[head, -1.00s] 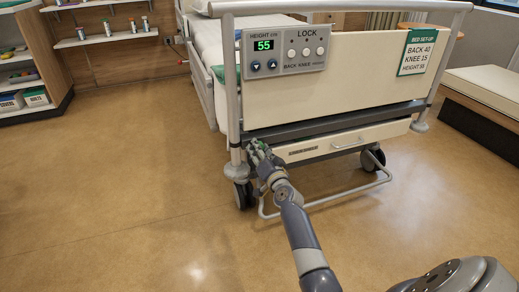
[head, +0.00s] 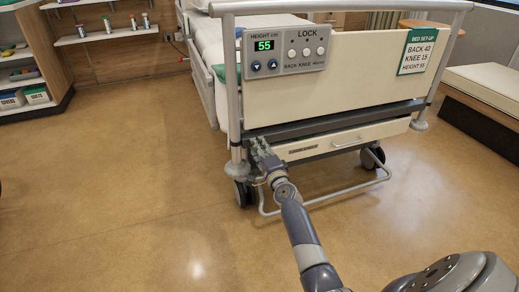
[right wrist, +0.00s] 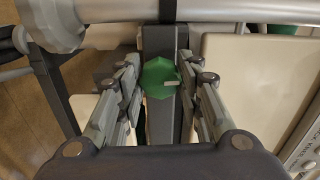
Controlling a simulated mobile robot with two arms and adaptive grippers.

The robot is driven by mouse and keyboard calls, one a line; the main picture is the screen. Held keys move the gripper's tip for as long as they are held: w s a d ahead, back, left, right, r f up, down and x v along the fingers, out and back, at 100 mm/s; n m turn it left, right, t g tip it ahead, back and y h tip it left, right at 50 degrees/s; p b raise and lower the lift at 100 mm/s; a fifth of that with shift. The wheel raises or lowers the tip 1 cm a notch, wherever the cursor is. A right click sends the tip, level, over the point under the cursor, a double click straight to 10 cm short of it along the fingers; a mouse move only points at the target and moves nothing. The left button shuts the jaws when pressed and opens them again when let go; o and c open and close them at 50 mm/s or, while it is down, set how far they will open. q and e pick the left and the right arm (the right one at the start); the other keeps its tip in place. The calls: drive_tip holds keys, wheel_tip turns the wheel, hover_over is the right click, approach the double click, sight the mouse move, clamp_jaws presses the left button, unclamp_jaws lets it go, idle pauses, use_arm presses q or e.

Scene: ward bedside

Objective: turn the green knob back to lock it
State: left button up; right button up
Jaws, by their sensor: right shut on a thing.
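The green knob (right wrist: 160,78) shows in the right wrist view, on a dark upright bar. In the head view my right gripper (head: 260,150) is at the lower left corner of the bed's end, below the panel. The knob is mostly hidden by the fingers there. My left gripper is not in view.
The bed's end panel (head: 370,75) carries a control box (head: 285,50) reading 55 and a set-up card (head: 417,51). A drawer (head: 340,143) lies right of the gripper, with a wheel (head: 243,194) below it. The floor at left is clear.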

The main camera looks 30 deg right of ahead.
drive_tip(key=shift+d+m, duration=0.1)
drive_tip(key=shift+m, duration=0.4)
drive_tip(key=o, duration=1)
drive_tip(key=shift+o, duration=0.2)
drive_tip(key=v, duration=1.2)
drive_tip(key=shift+r, duration=0.1)
